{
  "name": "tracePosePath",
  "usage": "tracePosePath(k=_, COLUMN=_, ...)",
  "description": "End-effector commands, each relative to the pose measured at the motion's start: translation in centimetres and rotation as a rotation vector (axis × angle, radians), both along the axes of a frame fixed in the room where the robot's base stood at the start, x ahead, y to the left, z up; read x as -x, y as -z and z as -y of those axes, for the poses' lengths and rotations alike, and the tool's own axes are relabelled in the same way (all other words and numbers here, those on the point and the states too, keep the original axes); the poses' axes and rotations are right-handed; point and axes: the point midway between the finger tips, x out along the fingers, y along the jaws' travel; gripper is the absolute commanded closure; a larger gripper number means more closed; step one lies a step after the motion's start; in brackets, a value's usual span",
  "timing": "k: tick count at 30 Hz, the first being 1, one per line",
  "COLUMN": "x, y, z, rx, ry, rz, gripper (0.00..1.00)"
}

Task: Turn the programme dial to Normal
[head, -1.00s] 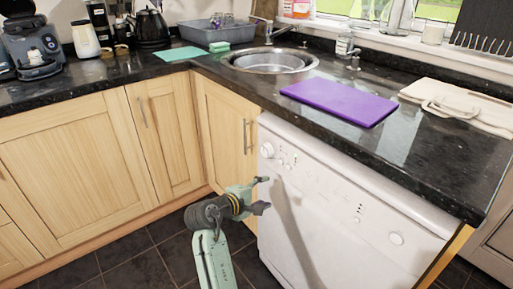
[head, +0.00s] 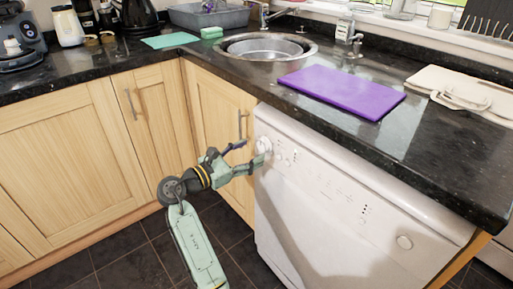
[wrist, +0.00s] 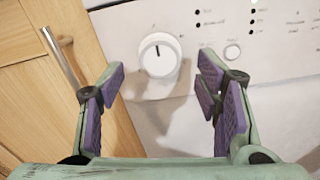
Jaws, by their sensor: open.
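The programme dial (wrist: 158,60) is a round white knob with a dark pointer mark, which points nearly straight up in the wrist view. It sits at the left end of the white dishwasher's control panel; in the head view the dial (head: 264,146) is partly behind my gripper. My gripper (head: 250,151) is open and empty in front of the panel. In the wrist view its purple-padded fingers (wrist: 163,82) are spread wide, one to each side of the dial and lower in the picture. I cannot tell that either finger touches it. The small panel labels are too blurred to read.
The dishwasher (head: 330,225) stands under a black granite worktop (head: 420,140). A cupboard handle (head: 241,127) sticks out just left of my gripper. A purple board (head: 341,93) and a sink (head: 268,47) are above. The dark tiled floor (head: 130,255) is clear.

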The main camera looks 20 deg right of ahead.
Motion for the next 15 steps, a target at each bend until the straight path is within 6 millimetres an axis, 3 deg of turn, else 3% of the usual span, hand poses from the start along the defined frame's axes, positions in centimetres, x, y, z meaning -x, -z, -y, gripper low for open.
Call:
tracePosePath(k=6, x=-0.9, y=0.0, z=2.7, rx=-0.001, ry=0.002, rz=0.001, gripper=0.42)
tracePosePath(k=15, x=-1.1, y=0.0, z=3.2, rx=-0.002, ry=0.000, rz=0.002, gripper=0.42)
